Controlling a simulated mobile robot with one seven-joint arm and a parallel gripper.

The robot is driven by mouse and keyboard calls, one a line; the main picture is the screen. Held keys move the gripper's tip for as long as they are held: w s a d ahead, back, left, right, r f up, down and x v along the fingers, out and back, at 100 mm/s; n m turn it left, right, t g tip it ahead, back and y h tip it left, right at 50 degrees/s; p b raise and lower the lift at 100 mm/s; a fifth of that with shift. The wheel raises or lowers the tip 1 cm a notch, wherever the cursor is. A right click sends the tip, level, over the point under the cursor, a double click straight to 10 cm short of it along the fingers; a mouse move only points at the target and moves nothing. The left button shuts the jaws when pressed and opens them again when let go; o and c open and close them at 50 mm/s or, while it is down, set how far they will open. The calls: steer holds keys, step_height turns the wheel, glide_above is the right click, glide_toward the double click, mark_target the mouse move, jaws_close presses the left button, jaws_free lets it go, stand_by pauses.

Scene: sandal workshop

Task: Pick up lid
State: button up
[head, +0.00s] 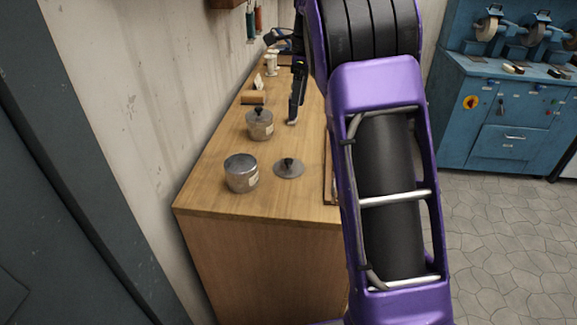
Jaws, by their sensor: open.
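A round grey metal lid (289,169) with a black knob lies flat on the wooden bench top, knob up. Just left of it stands a short metal pot (241,174) with a pale label and no knob on top. A second metal pot (259,126), farther back, has a lid with a black knob on it. My gripper (294,108) is open, dark and partly hidden behind my purple arm. It shows above the bench, beyond the loose lid in the picture and apart from it. Nothing shows between its fingers.
The wooden bench (215,196) runs along the pale wall at left. A wooden block (253,97) and white spools (271,65) stand farther back. A blue machine cabinet (500,120) stands at right. Bare bench surrounds the loose lid; my arm hides the bench's right side.

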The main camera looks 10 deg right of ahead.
steer(key=b, duration=0.2)
glide_above(289, 160)
steer(key=d, duration=0.1)
step_height(289, 160, down, 12)
steer(key=shift+f, duration=0.1)
steer(key=shift+a+f+b, duration=0.25)
steer(key=shift+f+b, duration=0.05)
steer(key=shift+f, duration=1.05)
steer(key=shift+a+f+b, duration=0.2)
steer(key=shift+f+b, duration=0.1)
steer(key=shift+f, duration=1)
steer(key=shift+c, duration=0.3)
jaws_close()
